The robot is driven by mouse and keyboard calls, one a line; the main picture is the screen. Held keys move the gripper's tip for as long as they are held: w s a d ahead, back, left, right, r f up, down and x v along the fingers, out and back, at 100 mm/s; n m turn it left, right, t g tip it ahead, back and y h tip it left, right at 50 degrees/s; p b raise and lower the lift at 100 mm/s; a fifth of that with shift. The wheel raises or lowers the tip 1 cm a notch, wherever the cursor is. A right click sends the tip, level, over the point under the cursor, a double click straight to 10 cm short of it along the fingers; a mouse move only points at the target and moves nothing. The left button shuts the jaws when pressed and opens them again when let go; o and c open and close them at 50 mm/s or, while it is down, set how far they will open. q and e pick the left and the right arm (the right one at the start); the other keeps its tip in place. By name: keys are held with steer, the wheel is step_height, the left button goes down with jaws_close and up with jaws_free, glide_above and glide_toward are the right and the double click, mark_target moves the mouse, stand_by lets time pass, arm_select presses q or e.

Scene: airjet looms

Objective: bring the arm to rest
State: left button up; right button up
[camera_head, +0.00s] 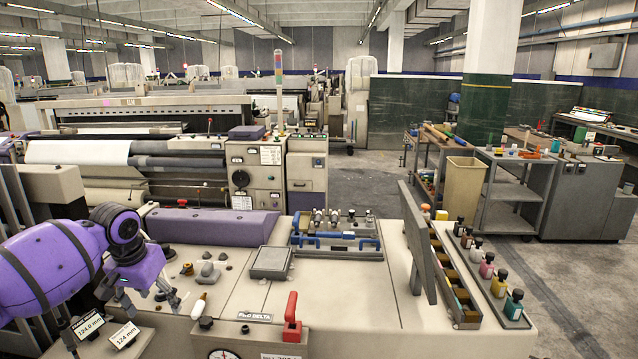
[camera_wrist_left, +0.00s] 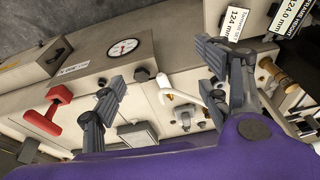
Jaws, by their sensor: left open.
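My left arm (camera_head: 45,268) is purple and comes in from the left in the head view. My left gripper (camera_head: 150,305) is at the left end of the beige machine top (camera_head: 350,290), pointing down and to the right. Its fingers stand apart and hold nothing. In the left wrist view the open gripper (camera_wrist_left: 165,95) shows its two grey fingers, with a white-handled part (camera_wrist_left: 178,92) behind the gap between them. The same white part (camera_head: 199,305) lies just right of the fingers in the head view. My right gripper is not in view.
A red handle (camera_head: 292,315) rises at the machine's front. Small display tags (camera_head: 124,336) stand close below the gripper. A grey box (camera_head: 271,262), a blue-handled tray (camera_head: 338,238) and a rack of bottles (camera_head: 478,275) lie further right. The machine top's front middle is clear.

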arm_select(q)
steer(key=w+d+f+m+t+h, duration=0.1)
steer(key=w+d+f+m+t, duration=0.35)
steer(key=w+d, duration=0.4)
steer(key=s+d+f+t+h, duration=0.2)
steer(key=s+d+f+t, duration=0.1)
steer(key=s+d+f, duration=0.65)
steer(key=s+f+n+y, duration=0.1)
steer(key=s+f, duration=0.4)
steer(key=s, duration=0.6)
steer(key=s+f+n, duration=0.2)
steer(key=s+f, duration=0.4)
steer(key=s, duration=0.5)
steer(key=s+f+n+g+y, duration=0.1)
steer(key=s+f, duration=0.5)
steer(key=s, duration=0.6)
steer(key=shift+d+f+n+y, duration=0.15)
steer(key=shift+d+n+y, duration=0.2)
steer(key=shift+n, duration=0.3)
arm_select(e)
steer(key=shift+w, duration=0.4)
